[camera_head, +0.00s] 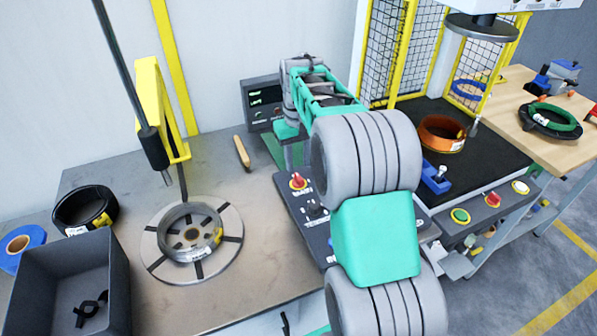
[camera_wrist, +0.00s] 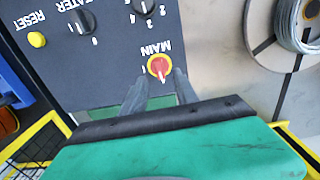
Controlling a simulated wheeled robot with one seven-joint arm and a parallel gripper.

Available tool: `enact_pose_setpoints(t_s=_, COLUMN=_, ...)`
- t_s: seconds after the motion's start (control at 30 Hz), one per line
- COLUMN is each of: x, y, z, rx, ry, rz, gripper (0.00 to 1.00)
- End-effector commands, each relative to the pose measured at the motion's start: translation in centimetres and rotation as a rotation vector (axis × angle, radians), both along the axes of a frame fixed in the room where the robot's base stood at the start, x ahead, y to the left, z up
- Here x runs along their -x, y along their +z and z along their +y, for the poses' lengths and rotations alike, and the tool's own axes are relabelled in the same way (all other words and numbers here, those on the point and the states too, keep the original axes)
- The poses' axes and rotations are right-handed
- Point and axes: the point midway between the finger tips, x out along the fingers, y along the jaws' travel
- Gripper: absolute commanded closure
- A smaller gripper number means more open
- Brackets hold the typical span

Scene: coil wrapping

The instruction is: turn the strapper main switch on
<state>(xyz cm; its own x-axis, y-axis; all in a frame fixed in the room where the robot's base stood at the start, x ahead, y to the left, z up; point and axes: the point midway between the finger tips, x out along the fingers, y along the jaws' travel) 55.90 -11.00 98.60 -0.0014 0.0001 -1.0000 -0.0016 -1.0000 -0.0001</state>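The strapper main switch (camera_wrist: 159,67) is a red knob on a yellow ring, under the word MAIN on a dark control panel (camera_wrist: 110,75). Its pale pointer points toward the bottom of the wrist view. In the head view the red switch (camera_head: 298,181) is at the panel's far left corner. My gripper (camera_wrist: 160,88) is open and empty, one grey finger on each side just below the knob in the wrist view. I cannot tell whether a finger touches it. In the head view my gripper (camera_head: 292,155) hangs down just behind the switch, partly hidden by my arm.
The panel also has black knobs (camera_wrist: 85,22) and a yellow RESET button (camera_wrist: 37,39). A wire coil (camera_head: 186,235) lies on a round turntable left of the panel. A grey bin (camera_head: 70,262) stands at front left. A small display box (camera_head: 262,98) stands behind.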

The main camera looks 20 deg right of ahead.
Motion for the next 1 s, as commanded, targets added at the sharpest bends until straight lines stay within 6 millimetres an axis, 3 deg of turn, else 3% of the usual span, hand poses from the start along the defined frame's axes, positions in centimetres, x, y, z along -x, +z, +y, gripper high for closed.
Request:
enact_pose_setpoints(t_s=0.23, x=0.1, y=-4.4, z=-0.1, rx=0.0, ry=-0.003, rz=0.001, gripper=0.65)
enact_pose_setpoints(t_s=0.57, x=0.0, y=-5.2, z=-0.1, rx=0.0, ry=-0.003, rz=-0.002, gripper=0.65)
enact_pose_setpoints(t_s=1.0, x=0.0, y=-5.1, z=-0.1, rx=0.001, ry=-0.002, rz=-0.002, gripper=1.0)
